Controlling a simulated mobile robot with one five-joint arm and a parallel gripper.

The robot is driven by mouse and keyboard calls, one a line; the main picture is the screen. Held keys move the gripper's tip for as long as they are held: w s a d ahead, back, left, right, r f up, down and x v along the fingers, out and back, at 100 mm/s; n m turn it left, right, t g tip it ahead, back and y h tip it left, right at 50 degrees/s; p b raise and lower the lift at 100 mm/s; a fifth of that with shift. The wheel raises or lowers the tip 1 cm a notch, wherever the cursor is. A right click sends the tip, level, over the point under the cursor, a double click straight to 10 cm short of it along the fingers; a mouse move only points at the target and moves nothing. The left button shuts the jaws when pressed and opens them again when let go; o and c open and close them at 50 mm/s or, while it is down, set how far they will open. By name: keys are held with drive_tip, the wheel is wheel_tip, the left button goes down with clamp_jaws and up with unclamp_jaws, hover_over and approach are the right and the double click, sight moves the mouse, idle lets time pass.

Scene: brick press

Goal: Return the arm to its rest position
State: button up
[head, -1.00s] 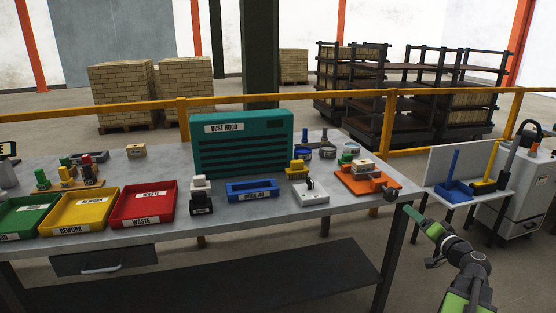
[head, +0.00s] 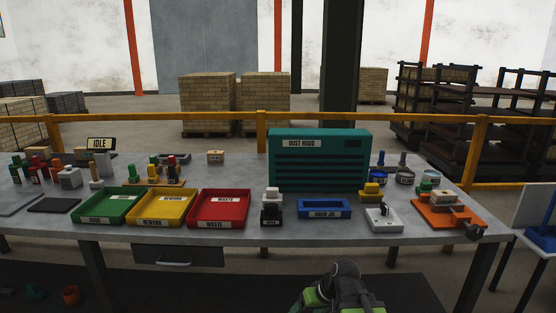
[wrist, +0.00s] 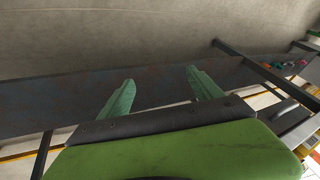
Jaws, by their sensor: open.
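My arm (head: 340,290) shows low in the head view, in front of the workbench's near side, folded so that its end is not clear there. In the wrist view, my gripper (wrist: 160,76) has its two green fingers spread apart with nothing between them. Below the fingers are a dark lower shelf (wrist: 60,105) and grey floor. The fingers appear clear of any object.
The workbench (head: 250,231) holds green (head: 108,206), yellow (head: 163,208) and red (head: 218,209) trays, a teal dust hood (head: 318,160), a blue jig (head: 325,209) and an orange fixture (head: 445,216). A drawer (head: 178,256) hangs under its front. A yellow rail (head: 225,125) runs behind.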

drive_tip(key=s+d+f+m+g+h, duration=0.25)
drive_tip(key=s+d+h, duration=0.25)
drive_tip(key=s+d, duration=0.25)
wheel_tip(320, 180, up, 18)
drive_tip(key=w+p, duration=0.1)
drive_tip(key=p, duration=1.6)
drive_tip(key=shift+d+f+m+y+p, duration=0.15)
drive_tip(key=shift+d+m+y+p, duration=0.15)
drive_tip(key=shift+d+m, duration=0.05)
drive_tip(key=shift+w, duration=0.1)
